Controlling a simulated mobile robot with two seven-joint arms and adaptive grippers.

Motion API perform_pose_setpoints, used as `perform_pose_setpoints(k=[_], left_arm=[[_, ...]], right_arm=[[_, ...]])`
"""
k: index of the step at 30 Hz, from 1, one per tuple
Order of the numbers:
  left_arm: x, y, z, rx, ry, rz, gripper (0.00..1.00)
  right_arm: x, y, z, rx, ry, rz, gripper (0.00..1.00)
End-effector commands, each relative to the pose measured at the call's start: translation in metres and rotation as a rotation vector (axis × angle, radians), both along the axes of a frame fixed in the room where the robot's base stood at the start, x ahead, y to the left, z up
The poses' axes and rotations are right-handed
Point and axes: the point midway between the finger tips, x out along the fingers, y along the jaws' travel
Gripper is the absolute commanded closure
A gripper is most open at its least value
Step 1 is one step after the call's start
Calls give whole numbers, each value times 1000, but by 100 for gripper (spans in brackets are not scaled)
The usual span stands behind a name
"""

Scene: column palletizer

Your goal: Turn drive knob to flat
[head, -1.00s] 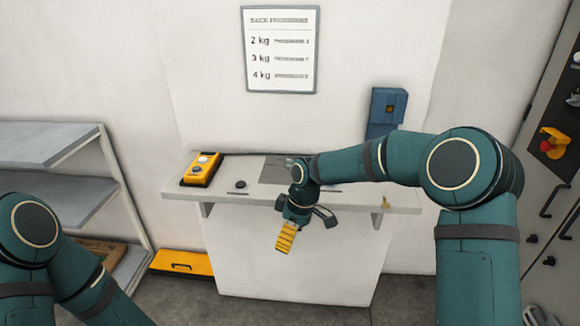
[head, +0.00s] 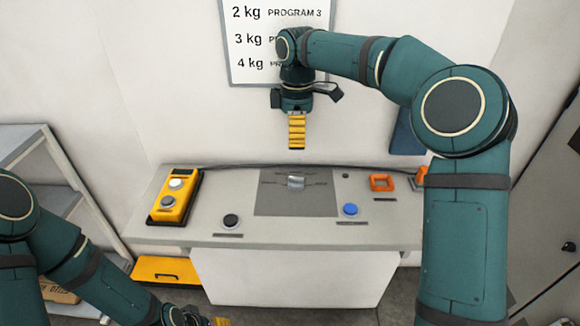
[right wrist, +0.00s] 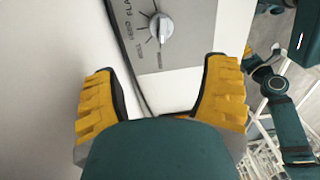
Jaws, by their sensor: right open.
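The drive knob (head: 296,182) is a silver-grey knob on a dark grey plate (head: 270,205) in the middle of the worktop. It also shows in the right wrist view (right wrist: 161,27), with tick marks and lettering beside it, one word beginning "FLA". My right gripper (head: 296,147) points down above and behind the knob, clear of it. Its yellow fingers are spread in the right wrist view (right wrist: 162,95), with nothing between them.
On the worktop (head: 310,235) are a yellow box with buttons (head: 174,197), a black button (head: 231,221), a blue button (head: 350,209) and an orange frame (head: 381,182). A program sign (head: 245,50) hangs behind my right arm. Shelves (head: 60,180) stand left.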

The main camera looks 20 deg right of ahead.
Motion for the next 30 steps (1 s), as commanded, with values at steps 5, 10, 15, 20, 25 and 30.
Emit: perform_pose_setpoints(k=[5,10,15,20,25,30], left_arm=[[-1,0,-4,0,2,-2,53],[-4,0,-12,-2,8,-5,53],[-6,-1,-20,-2,13,-9,53],[-8,-1,-26,-4,18,-13,53],[-9,-2,-30,-4,21,-16,53],[-10,-2,-31,-5,22,-17,53]], right_arm=[[-1,0,-13,0,3,-1,26],[-3,0,-43,0,3,-1,26],[-6,1,-77,0,3,-1,26],[-8,2,-106,0,3,0,26],[-10,2,-127,0,2,-1,26],[-10,2,-137,1,0,-2,26]])
